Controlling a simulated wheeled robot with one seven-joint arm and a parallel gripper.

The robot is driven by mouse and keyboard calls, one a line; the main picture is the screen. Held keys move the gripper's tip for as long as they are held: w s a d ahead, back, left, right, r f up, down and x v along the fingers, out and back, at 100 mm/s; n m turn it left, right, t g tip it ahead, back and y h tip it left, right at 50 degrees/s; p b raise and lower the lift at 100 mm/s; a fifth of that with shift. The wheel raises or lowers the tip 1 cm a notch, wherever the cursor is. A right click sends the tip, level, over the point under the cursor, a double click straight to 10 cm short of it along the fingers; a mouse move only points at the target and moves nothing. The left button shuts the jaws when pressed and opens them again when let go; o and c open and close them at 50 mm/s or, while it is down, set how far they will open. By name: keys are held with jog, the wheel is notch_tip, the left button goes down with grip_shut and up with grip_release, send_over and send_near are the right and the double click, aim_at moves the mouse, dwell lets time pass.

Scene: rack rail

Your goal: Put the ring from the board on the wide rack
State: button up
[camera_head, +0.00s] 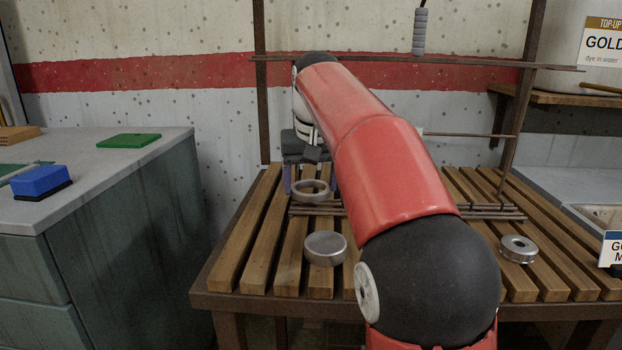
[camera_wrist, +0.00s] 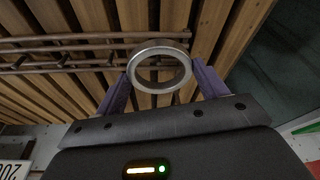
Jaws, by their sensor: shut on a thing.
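A grey metal ring (camera_head: 310,191) is between the purple-grey fingers of my gripper (camera_head: 311,185), over the left part of the slatted wooden table. The wrist view shows the ring (camera_wrist: 159,66) gripped at its two sides by my gripper (camera_wrist: 158,82), with its hole open. A low rack of brown rods (camera_head: 488,212) lies across the slats; it also shows in the wrist view (camera_wrist: 60,47). The ring overlaps one end of these rods in view; I cannot tell whether it touches them. My red arm hides the rack's middle. I cannot identify the ring's board for sure.
A round metal tin (camera_head: 325,249) stands in front of the ring. A left counter (camera_head: 110,165) holds a blue block (camera_head: 39,180).

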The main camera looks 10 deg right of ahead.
jog(key=shift+f+b, duration=0.55)
jog(key=shift+f, duration=0.45)
jog(key=shift+f, duration=0.1)
jog(key=o, duration=1.1)
